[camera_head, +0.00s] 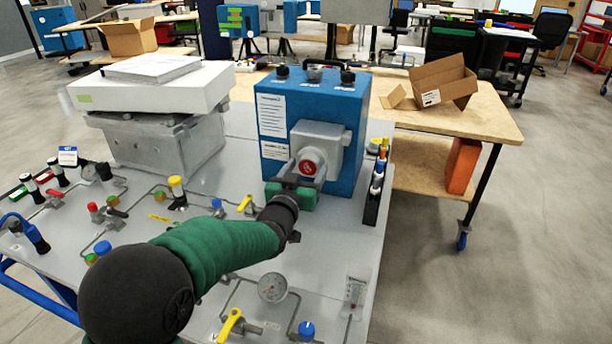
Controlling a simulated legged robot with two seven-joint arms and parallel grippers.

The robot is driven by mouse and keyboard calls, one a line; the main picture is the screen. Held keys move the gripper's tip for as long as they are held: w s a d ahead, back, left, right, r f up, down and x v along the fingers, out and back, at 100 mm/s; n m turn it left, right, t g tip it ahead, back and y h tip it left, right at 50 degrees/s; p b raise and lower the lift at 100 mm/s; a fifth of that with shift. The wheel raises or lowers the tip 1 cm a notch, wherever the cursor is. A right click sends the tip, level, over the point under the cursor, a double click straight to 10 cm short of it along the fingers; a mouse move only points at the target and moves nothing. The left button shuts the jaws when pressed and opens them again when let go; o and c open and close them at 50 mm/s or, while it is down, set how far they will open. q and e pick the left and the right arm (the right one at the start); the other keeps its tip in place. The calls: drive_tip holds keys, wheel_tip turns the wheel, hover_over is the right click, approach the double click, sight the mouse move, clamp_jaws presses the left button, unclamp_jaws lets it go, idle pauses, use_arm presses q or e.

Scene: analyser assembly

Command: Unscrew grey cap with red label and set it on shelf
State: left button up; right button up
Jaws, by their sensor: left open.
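A grey cap with a round red label (308,167) sits on the front of a grey housing (321,142), which is fixed to a blue analyser box (346,102). My left arm comes in from the lower left in a green sleeve. My left gripper (298,174) is open at the cap, with its fingers reaching towards the cap's sides. I cannot tell whether the fingers touch it. A green block (296,198) shows just below the gripper. My right gripper is not in view.
Valves, pipes and a gauge (272,287) cover the grey panel (200,262) around my arm. A narrow black rack of small bottles (373,195) stands right of the blue box. A wooden table (455,117) behind carries an open cardboard box (443,83). A large white-topped unit (150,90) stands left.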

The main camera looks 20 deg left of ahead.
use_arm(q)
drive_tip(key=m, duration=0.2)
drive_tip(key=m+b, duration=0.1)
drive_tip(key=m, duration=0.2)
drive_tip(key=shift+d+f, duration=0.1)
drive_tip(key=shift+f, duration=0.1)
drive_tip(key=m+b, duration=0.2)
drive_tip(key=m, duration=0.3)
drive_tip(key=shift+r, duration=0.1)
drive_tip(key=m+b, duration=0.1)
drive_tip(key=m, duration=0.4)
drive_tip(key=shift+b, duration=0.4)
drive_tip(key=m, duration=0.3)
drive_tip(key=shift+r+b, duration=0.25)
drive_tip(key=shift+b, duration=0.05)
drive_tip(key=shift+r+m, duration=0.1)
drive_tip(key=shift+m, duration=0.2)
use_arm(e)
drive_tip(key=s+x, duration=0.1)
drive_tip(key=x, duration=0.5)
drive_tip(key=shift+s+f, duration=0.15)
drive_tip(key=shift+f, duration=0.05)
use_arm(q)
drive_tip(key=shift+c, duration=0.4)
